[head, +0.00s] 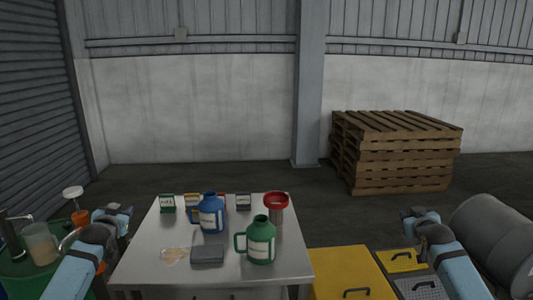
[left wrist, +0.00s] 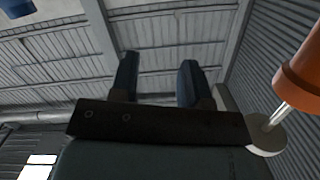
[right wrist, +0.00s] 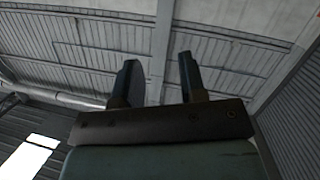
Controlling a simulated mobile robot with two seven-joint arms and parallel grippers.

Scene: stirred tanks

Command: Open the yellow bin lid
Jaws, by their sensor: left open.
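The yellow bin lid (head: 345,268) is a flat yellow panel at the bottom of the head view, right of the table. It lies closed, with a dark handle (head: 356,291) near its front edge. My left gripper (head: 122,213) is far to the left, beyond the table from the lid. Its fingers stand apart and empty in the left wrist view (left wrist: 157,80). My right gripper (head: 406,214) is raised right of and beyond the lid, not touching it. Its fingers are apart and empty in the right wrist view (right wrist: 158,82).
A smaller yellow panel (head: 405,261) and a grey perforated panel (head: 421,288), each with a handle, lie right of the lid. The white table (head: 150,255) holds a blue jug (head: 211,213), a green jug (head: 261,243) and a red funnel (head: 276,199). A grey cylinder (head: 497,238) lies at right.

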